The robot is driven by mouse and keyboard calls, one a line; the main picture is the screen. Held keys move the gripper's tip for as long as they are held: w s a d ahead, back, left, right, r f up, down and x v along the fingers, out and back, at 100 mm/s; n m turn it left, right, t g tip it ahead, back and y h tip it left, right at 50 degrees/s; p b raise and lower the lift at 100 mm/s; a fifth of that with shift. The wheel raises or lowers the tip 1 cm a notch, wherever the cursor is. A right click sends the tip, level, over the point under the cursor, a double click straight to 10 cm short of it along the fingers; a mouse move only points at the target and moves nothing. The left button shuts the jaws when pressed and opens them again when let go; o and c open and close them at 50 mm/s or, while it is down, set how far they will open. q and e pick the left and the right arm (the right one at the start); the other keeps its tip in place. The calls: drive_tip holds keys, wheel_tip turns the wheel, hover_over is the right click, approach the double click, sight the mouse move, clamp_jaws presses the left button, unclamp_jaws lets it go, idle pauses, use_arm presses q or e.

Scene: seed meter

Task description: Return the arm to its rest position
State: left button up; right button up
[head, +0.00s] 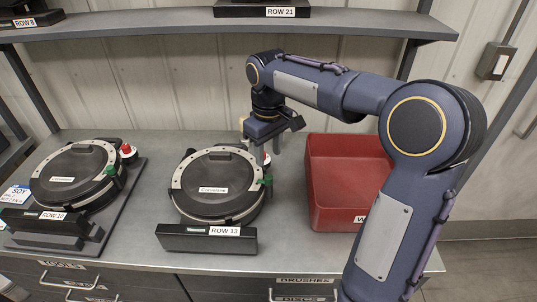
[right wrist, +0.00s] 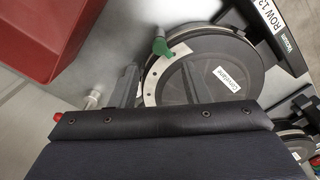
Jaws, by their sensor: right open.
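My right arm comes in from the lower right of the head view and bends over the bench. Its right gripper (head: 264,148) points down, open, just behind the right edge of the ROW 13 seed meter (head: 216,188). That meter is a round black unit with a pale rim segment and a green knob (head: 266,180). It also shows in the right wrist view (right wrist: 205,85), with its green knob (right wrist: 160,46). I see nothing held between the fingers. Whether the fingers touch the meter is unclear. My left gripper is not in view.
A red bin (head: 342,170) stands right of the meter, close to my forearm. A shelf (head: 180,24) runs above. Open floor lies at right.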

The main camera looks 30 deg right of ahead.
idle(0.3)
drive_tip(key=s+a+f+m+t+y, duration=0.2)
drive_tip(key=s+a, duration=0.1)
drive_tip(key=s, duration=0.8)
drive_tip(key=s+a+f+m+t+y, duration=0.1)
drive_tip(key=s+a+f+m+t, duration=0.1)
drive_tip(key=s, duration=0.9)
drive_tip(key=shift+a+t+y, duration=0.4)
drive_tip(key=shift+a+t, duration=0.4)
drive_tip(key=shift+a, duration=0.35)
